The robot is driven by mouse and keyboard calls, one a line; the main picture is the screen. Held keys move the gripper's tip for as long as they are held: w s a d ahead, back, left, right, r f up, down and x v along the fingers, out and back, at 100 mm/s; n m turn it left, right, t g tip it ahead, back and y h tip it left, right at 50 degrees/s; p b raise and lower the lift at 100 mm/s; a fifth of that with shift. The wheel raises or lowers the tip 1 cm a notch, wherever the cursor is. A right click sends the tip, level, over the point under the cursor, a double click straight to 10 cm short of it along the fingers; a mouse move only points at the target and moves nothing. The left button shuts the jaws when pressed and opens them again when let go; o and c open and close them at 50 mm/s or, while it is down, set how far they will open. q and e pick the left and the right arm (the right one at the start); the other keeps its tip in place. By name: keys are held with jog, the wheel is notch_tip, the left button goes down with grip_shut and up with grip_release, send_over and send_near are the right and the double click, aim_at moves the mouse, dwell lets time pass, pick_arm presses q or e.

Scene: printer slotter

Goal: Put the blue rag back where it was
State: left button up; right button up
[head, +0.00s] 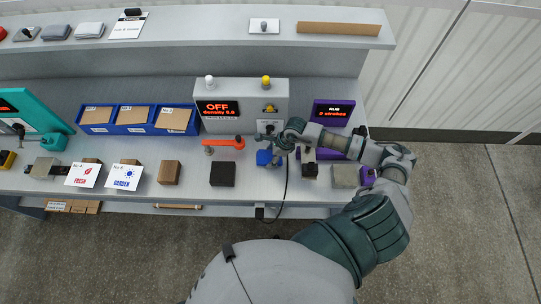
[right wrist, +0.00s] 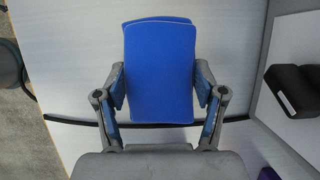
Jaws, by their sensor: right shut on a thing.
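The blue rag (head: 264,158) is a small folded pad. It shows clearly in the right wrist view (right wrist: 160,75), upright between the two fingers. My right gripper (head: 276,151) is shut on the rag, over the bench in front of the grey control box. It also shows in the right wrist view (right wrist: 160,92), with a finger on each side of the rag. I cannot tell whether the rag touches the bench top. My left gripper is not in view.
The grey box (head: 241,90) reads OFF. An orange-red handle (head: 224,142) and a dark block (head: 222,174) lie left of the rag. A black cable (head: 284,190) hangs close by.

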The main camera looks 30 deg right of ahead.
jog(key=o, duration=1.6)
jog(key=shift+d+f, duration=0.15)
jog(key=shift+c, duration=0.2)
jog(key=shift+d, duration=0.15)
jog(key=shift+p, duration=0.3)
jog(key=b+v, duration=0.3)
jog(key=v, duration=1.4)
jog(key=shift+w+r, duration=0.3)
jog(key=shift+r, duration=0.1)
jog(key=shift+f, duration=0.1)
